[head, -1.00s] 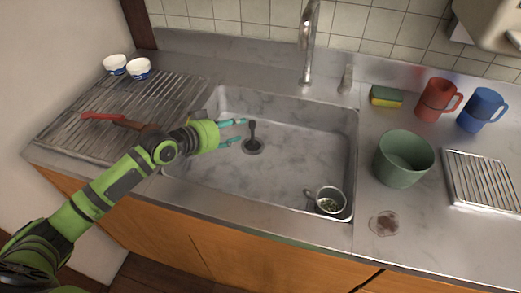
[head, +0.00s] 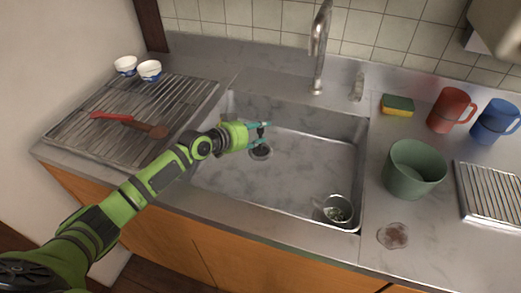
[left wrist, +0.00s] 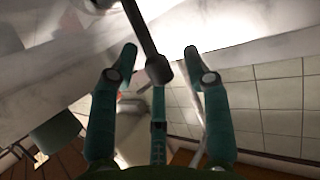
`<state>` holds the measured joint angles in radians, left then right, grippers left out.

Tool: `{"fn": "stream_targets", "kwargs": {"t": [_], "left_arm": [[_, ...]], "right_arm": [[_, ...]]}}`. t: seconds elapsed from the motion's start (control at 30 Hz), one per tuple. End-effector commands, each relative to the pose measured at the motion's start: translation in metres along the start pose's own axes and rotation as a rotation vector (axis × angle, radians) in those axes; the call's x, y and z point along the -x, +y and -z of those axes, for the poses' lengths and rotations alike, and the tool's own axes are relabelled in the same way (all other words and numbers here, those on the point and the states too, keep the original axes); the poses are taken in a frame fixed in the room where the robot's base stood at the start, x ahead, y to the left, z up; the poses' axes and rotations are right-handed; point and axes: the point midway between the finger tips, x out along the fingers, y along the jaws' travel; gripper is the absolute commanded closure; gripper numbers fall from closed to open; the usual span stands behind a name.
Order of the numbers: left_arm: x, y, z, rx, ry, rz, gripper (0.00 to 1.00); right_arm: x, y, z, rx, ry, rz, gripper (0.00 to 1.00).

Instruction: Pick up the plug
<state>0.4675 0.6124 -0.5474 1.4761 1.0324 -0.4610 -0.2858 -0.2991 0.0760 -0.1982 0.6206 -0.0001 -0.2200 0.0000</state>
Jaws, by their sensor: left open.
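My right gripper is not in view.
A strainer cup (head: 337,211) sits in the sink's front right corner. The faucet (head: 320,50) rises behind the sink. A green tub (head: 414,170), sponge (head: 397,106), red mug (head: 450,110) and blue mug (head: 495,122) stand to the right. A ridged drainboard (head: 90,140) lies left.

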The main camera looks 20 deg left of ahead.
Motion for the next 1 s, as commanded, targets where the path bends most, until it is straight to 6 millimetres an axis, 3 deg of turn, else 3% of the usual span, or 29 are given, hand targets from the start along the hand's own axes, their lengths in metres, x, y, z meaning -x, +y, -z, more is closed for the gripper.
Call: {"fn": "stream_targets", "kwargs": {"t": [0.07,0.1,0.2,0.67,0.93,1.0], "left_arm": [[0.000,0.000,0.000,0.000,0.000,0.000,0.52],[0.000,0.000,0.000,0.000,0.000,0.000,0.60],[0.000,0.000,0.000,0.000,0.000,0.000,1.00],[0.002,-0.001,0.006,0.000,0.004,0.001,1.00],[0.017,0.000,0.041,-0.004,0.009,0.001,1.00],[0.022,0.018,0.047,-0.003,0.005,-0.007,1.00]], "right_arm": [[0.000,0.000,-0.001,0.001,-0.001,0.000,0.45],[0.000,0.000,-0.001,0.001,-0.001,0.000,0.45],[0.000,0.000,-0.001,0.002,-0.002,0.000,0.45],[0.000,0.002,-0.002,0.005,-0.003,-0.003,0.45],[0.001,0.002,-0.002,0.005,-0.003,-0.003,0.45],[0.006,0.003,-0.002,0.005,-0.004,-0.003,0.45]]}}
